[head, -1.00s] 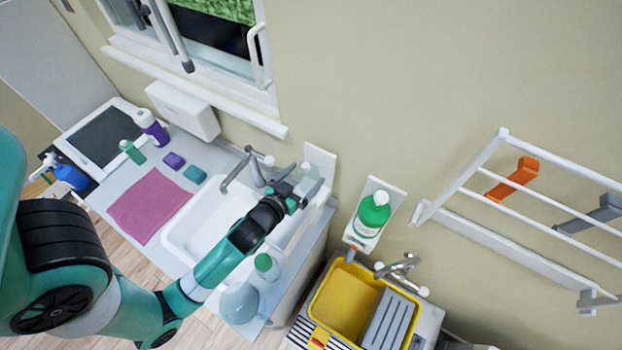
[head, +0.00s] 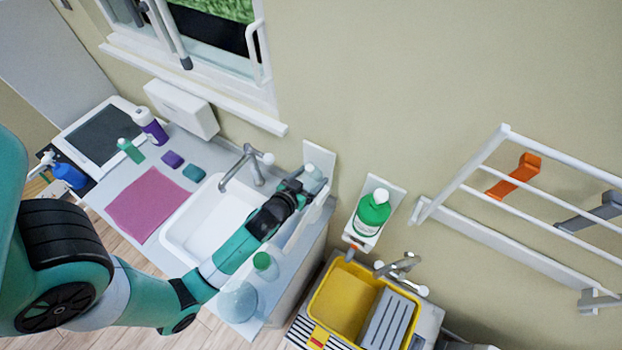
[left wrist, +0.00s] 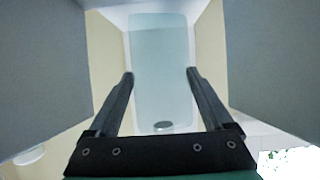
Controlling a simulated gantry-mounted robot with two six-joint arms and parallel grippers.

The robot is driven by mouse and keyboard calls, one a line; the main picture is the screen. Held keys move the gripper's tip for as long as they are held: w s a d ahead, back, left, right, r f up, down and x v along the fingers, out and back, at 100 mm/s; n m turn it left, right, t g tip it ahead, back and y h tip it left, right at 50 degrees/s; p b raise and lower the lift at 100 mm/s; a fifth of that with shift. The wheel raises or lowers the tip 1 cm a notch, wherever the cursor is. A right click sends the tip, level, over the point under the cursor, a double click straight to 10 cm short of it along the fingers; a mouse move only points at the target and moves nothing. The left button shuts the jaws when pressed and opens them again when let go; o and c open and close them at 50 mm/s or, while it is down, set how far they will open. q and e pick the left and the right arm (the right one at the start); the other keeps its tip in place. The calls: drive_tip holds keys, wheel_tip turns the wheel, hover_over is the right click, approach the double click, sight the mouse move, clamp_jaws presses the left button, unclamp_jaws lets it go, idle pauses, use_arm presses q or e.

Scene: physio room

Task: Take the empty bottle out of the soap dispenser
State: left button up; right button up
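The empty bottle (head: 313,174), pale and see-through, sits in the white wall dispenser (head: 322,156) above the right end of the sink. In the left wrist view the bottle (left wrist: 160,65) stands centred between my fingers, with a dark round spot near its lower end. My left gripper (head: 306,186) is at the dispenser, its fingers open on either side of the bottle. My right gripper is not in view.
A second dispenser with a green bottle (head: 373,213) hangs to the right. Below it is a yellow tub (head: 346,300) by a tap. A green-capped bottle (head: 265,265) and a round clear container (head: 238,301) stand at the counter's front. The sink tap (head: 243,168) is left of my gripper.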

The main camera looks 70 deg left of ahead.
use_arm(q)
drive_tip(key=shift+r, duration=0.2)
drive_tip(key=c, duration=0.8)
wheel_tip(320, 180, up, 13)
drive_tip(key=p, duration=0.4)
drive_tip(key=shift+f, duration=0.2)
wheel_tip(320, 180, up, 6)
drive_tip(key=p, duration=0.5)
drive_tip(key=shift+f, duration=0.2)
